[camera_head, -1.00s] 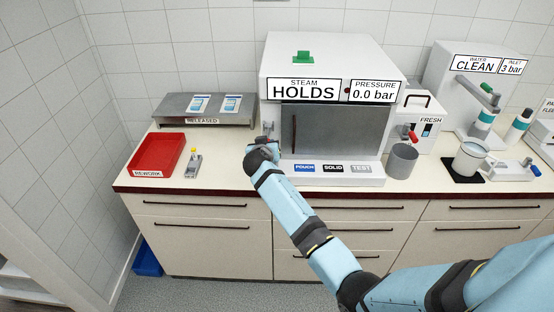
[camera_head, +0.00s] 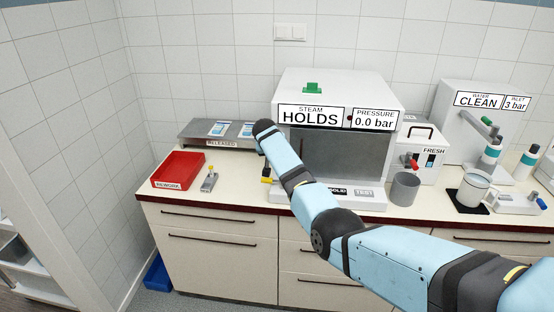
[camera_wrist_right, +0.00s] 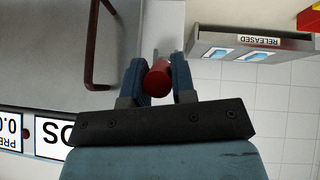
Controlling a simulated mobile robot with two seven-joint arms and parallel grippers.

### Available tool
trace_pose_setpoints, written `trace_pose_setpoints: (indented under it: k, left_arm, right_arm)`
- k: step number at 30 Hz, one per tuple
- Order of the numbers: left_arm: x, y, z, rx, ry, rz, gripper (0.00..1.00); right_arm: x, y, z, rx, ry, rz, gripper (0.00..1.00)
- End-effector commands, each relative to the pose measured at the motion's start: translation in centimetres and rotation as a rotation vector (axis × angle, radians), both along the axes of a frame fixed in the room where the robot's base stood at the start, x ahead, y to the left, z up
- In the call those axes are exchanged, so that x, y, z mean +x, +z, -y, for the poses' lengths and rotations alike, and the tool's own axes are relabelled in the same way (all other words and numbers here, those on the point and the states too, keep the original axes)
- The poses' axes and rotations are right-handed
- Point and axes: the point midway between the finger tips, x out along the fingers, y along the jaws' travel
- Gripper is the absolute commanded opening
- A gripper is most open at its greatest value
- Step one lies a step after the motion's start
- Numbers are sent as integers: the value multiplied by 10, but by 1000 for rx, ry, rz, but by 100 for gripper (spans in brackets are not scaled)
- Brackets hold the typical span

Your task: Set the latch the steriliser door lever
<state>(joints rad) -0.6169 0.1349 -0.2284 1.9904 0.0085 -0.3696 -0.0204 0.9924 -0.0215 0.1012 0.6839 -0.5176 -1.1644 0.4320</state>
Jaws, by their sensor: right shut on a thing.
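The steriliser (camera_head: 345,92) is a white cabinet on the counter, with signs reading "STEAM HOLDS" and "PRESSURE 0.0 bar". Its grey door (camera_head: 335,155) is partly behind my right arm; in the right wrist view the door (camera_wrist_right: 50,60) fills the left, with a brown bar handle (camera_wrist_right: 98,50). A red knob (camera_wrist_right: 157,82), apparently the lever's end, sits between the blue fingers of my right gripper (camera_wrist_right: 157,68), which is shut on it. A grey bar shows just beyond the knob. In the head view my arm hides the gripper and knob. My left gripper is not in view.
A red rework tray (camera_head: 178,170) and a small grey item (camera_head: 209,182) lie on the counter at left. A grey released stand (camera_head: 190,138) is behind them. A grey cup (camera_head: 404,190) and a white fresh box (camera_head: 420,160) stand at right.

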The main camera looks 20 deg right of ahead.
Motion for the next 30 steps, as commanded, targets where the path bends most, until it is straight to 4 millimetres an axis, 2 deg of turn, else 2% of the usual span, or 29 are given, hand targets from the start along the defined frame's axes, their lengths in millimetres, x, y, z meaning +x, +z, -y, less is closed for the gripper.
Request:
trace_pose_setpoints:
  k: [10,25,26,28,29,30]
  left_arm:
    - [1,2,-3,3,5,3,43]
    - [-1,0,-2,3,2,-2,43]
    - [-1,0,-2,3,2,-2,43]
    - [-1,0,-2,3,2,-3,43]
    - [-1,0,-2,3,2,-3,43]
    - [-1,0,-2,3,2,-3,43]
  right_arm:
    - [5,10,3,65,-1,-107,0]
    - [6,12,4,74,-1,-117,0]
    - [6,12,4,74,-1,-117,29]
    - [6,12,4,73,-1,-118,45]
    - [6,12,4,73,-1,-118,50]
    - [6,12,4,73,-1,-118,50]
